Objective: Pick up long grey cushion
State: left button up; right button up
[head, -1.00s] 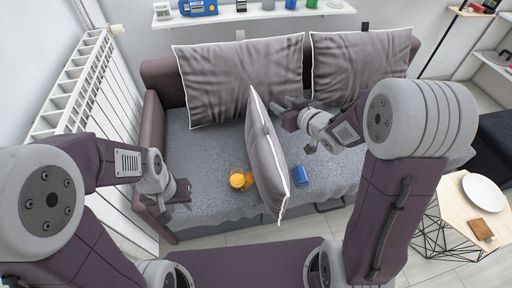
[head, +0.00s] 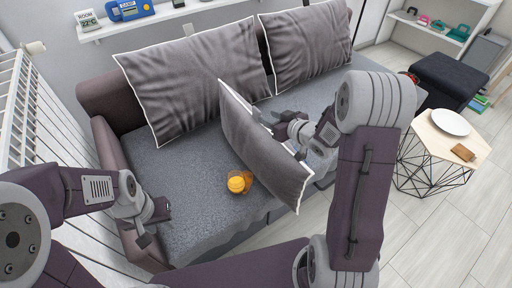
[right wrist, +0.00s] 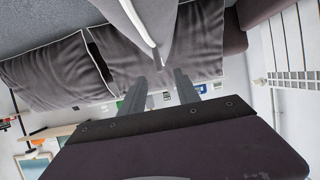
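The long grey cushion (head: 255,140) with white piping stands tilted on its edge across the sofa seat. My right gripper (head: 268,117) is at its upper edge on the right side, with its fingertips partly hidden. My left gripper (head: 155,225) is open and empty above the left front of the seat, apart from the cushion.
Two larger grey cushions (head: 195,80) (head: 305,45) lean on the sofa back. An orange cup-like thing (head: 240,182) lies on the seat (head: 190,180) beside the cushion. A radiator (head: 35,110) is at the left; a small table (head: 445,140) is at the right.

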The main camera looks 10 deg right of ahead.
aim_at(259, 111)
jog(key=b+x, duration=0.1)
jog(key=x, duration=0.2)
jog(key=shift+w+a+f, duration=0.15)
jog(key=shift+w, duration=0.1)
jog(key=b+x, duration=0.1)
jog(key=x, duration=0.4)
jog(key=shift+w, duration=0.3)
grip_shut()
dwell(0.8)
